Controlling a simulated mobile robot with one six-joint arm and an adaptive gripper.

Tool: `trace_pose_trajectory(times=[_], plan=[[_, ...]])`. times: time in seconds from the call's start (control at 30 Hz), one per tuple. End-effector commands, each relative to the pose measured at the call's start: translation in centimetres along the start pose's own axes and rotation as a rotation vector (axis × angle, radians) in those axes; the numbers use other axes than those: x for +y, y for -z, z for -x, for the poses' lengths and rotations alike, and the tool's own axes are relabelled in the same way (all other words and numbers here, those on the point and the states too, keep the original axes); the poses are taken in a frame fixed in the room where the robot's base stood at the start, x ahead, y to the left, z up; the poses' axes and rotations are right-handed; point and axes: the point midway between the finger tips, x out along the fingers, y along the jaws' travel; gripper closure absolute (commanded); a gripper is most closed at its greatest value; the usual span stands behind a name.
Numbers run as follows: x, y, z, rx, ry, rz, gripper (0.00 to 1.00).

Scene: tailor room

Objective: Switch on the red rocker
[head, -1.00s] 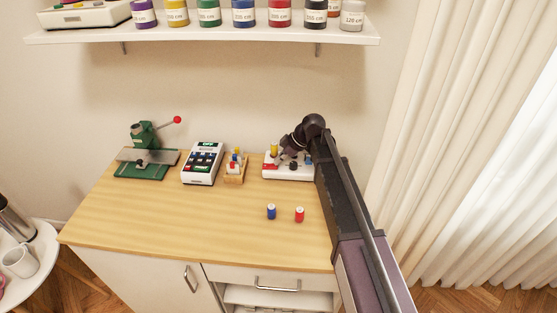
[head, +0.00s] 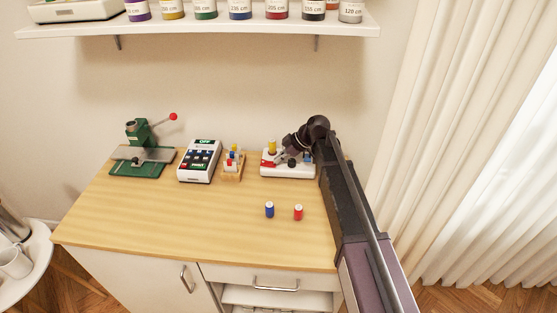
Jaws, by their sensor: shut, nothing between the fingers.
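A white device (head: 290,171) stands at the back right of the wooden table in the head view. A red part, which looks like the red rocker (head: 267,163), is at its left front; whether it is on or off is too small to tell. A yellow-topped piece (head: 272,146) stands up behind it. My gripper (head: 279,160) is shut and empty, low over the device and close to the red part's right side. I cannot tell if it touches. My arm hides the device's right end.
A blue spool (head: 269,210) and a red spool (head: 298,212) stand in front of the device. To the left are a small wooden rack (head: 233,168), a white keypad box (head: 199,161) and a green press (head: 143,150). The table's front left (head: 160,220) is clear.

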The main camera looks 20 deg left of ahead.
Motion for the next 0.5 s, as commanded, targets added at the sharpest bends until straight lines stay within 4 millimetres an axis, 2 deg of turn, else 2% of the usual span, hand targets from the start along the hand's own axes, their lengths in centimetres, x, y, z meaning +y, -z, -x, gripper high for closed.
trace_pose_trajectory(times=[0.5], plan=[[-0.3,1.6,0.2,-0.001,0.009,0.01,1.0]])
